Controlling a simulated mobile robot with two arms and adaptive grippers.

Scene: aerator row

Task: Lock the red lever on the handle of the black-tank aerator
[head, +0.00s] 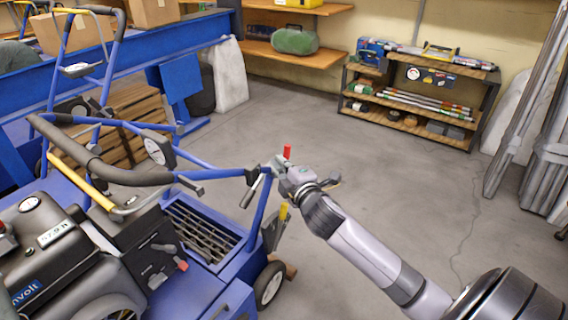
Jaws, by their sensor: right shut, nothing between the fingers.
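The aerator with the dark tank (35,220) stands at the lower left, with a blue frame and a black-padded handle (110,172). A small red lever (287,151) stands upright at the right end of the handle frame. My right gripper (284,172) is shut and empty at that end, just below the red lever in the picture. I cannot tell whether it touches the lever. The gripper hides the lever's base and part of the frame end. My left gripper is not in view.
Another blue machine (105,75) stands behind at the upper left. A low shelf (410,109) with tools stands at the back wall. Long metal profiles (525,105) lean at the right. The grey floor (330,130) between is clear.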

